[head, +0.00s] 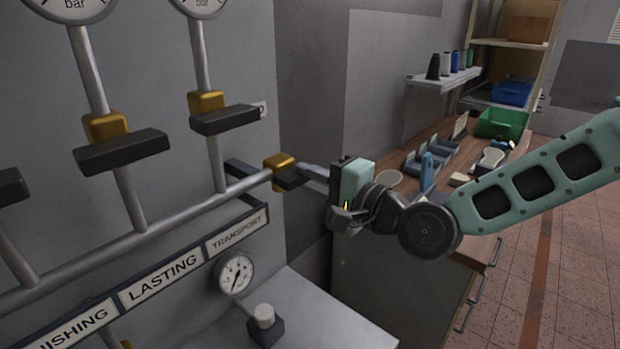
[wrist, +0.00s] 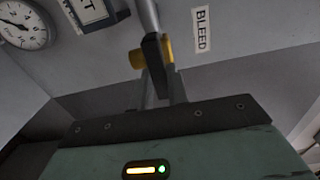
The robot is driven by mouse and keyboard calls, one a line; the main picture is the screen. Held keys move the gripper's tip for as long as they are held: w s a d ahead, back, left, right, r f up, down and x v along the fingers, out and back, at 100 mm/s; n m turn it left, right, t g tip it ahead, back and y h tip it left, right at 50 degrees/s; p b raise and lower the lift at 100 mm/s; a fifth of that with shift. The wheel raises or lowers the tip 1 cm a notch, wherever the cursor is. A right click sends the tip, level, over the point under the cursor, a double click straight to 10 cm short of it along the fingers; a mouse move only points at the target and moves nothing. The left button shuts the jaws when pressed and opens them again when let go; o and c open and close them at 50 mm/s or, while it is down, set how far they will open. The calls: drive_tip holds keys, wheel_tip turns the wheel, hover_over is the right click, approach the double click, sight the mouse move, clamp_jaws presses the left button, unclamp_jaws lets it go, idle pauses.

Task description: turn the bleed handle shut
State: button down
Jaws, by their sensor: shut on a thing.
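The bleed valve has a brass body (head: 278,159) at the right end of the sloping grey pipe in the head view. Its black bleed handle (head: 288,179) reaches from the brass towards my gripper (head: 314,177). My gripper comes from the right, and its fingers are shut on the handle's outer end. In the wrist view, the black handle (wrist: 155,52) shows nearly edge-on in front of the brass body (wrist: 137,58), between my fingers (wrist: 160,88). The BLEED label (wrist: 202,33) is on the wall beside it. The fingers partly hide the handle's end.
Other brass valves with black handles (head: 123,151) (head: 225,119) sit on the upright pipes to the left. A small gauge (head: 235,273) and a grey cabinet top (head: 325,315) lie below. A workbench (head: 395,165) with blue-grey items and a green bin (head: 502,124) stands behind my arm.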

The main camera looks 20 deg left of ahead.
drive_tip(key=c, duration=1.4)
unclamp_jaws()
drive_tip(key=shift+o, duration=0.2)
drive_tip(key=b+v, duration=0.3)
drive_tip(key=v, duration=1.4)
drive_tip(key=shift+d, duration=0.25)
drive_tip(key=shift+s+f, duration=0.1)
drive_tip(key=shift+s, duration=0.05)
